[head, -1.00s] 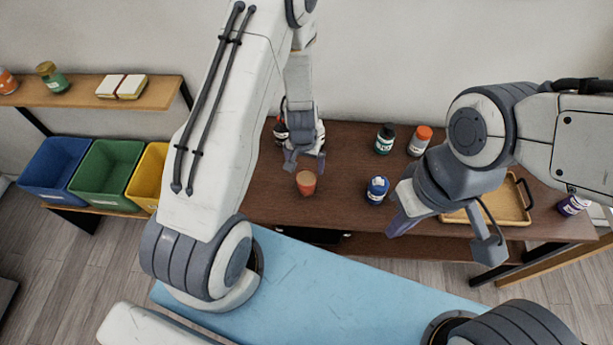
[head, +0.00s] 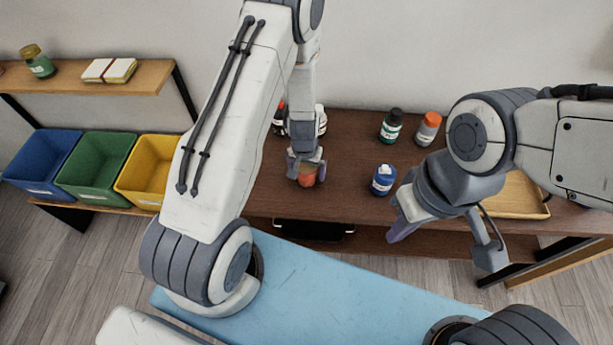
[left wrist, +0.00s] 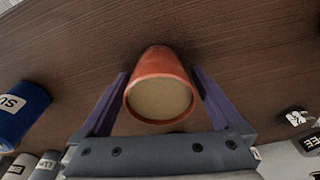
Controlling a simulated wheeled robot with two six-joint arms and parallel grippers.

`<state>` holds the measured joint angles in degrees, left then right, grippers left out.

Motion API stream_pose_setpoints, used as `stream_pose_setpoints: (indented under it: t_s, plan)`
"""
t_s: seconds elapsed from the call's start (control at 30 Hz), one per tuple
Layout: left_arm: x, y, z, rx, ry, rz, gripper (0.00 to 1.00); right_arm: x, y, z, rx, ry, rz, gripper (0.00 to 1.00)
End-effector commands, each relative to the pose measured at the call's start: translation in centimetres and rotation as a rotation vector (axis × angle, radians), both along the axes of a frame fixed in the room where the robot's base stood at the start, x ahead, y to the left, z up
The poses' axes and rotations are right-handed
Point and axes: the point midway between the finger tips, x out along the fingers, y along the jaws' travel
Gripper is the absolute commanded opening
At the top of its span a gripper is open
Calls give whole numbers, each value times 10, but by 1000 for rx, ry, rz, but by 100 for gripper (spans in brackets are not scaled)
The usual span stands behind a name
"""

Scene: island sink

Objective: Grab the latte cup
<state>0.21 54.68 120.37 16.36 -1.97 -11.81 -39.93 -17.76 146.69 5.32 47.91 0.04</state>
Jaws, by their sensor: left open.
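The latte cup is a small orange-red cup (head: 308,178) near the front edge of the brown table in the head view. In the left wrist view the cup (left wrist: 160,88) shows its rim and a tan filling. My left gripper (head: 306,174) is open, with a purple finger on each side of the cup; in the left wrist view the gripper (left wrist: 160,105) shows a gap between each finger and the cup wall.
A blue jar (head: 383,180) stands right of the cup. A green-labelled bottle (head: 391,125) and an orange-capped jar (head: 428,129) stand farther back. A wooden tray (head: 520,197) lies at the right, partly behind my right arm. Blue, green and yellow bins (head: 147,172) are at the left.

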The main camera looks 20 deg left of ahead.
Motion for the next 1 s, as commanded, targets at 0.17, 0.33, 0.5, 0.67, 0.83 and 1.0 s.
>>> stream_pose_setpoints:
  t_s: [0.17, 0.33, 0.5, 0.67, 0.83, 1.0]
  plan:
    - [1, 0, 0, 0, -1, 0, 100, 0, 0, 0, 0, 0, 0, 0]
    - [1, 0, 0, 0, -1, 0, 46, 0, 0, 0, 0, 0, 0, 0]
    - [1, 0, 1, 0, -2, 1, 8, 0, 0, 1, 0, 0, 0, 0]
    - [1, 0, 1, 0, -1, 1, 8, 0, 0, 1, 0, 0, 0, 0]
    - [1, 0, 9, 0, -2, 1, 8, 0, 0, 8, 0, 0, 0, 0]
    - [1, 0, 29, 0, -2, 1, 8, 0, 0, 26, 0, 0, -1, 0]
